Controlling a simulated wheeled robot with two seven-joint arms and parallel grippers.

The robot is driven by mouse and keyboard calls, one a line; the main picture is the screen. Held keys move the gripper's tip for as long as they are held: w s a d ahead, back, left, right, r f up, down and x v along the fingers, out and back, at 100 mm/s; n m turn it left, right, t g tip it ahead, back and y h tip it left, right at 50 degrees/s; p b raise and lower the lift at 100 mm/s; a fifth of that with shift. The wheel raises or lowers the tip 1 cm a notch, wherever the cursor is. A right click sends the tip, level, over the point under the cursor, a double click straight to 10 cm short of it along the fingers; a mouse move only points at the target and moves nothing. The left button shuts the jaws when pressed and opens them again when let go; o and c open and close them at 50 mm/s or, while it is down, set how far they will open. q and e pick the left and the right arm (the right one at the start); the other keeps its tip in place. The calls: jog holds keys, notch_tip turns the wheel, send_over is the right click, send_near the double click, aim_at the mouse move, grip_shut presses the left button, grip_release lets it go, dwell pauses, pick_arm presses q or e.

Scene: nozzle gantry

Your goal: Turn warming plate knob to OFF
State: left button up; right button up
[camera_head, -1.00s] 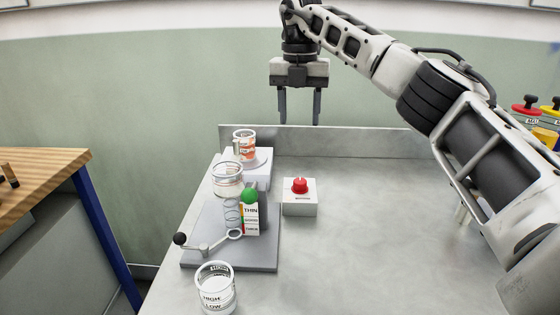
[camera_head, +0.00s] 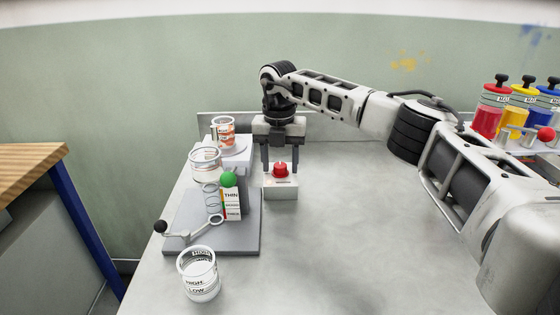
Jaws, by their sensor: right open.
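The label on the box is too small to read. My right gripper (camera_head: 280,165) points down and is open. Its two fingers show on the left and right of the red knob, apart from each other, with the knob between them in the picture. I cannot tell whether the fingertips touch the knob or stand just behind or above it. My left gripper is not in view.
Left of the box stands a grey stand (camera_head: 236,240) with jars, a green ball and a black-knobbed crank (camera_head: 180,231). A labelled cup (camera_head: 199,275) stands in front. Red, yellow and blue canisters (camera_head: 519,108) are at the right. The middle bench (camera_head: 340,235) is clear.

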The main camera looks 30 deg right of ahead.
jog(key=c, duration=1)
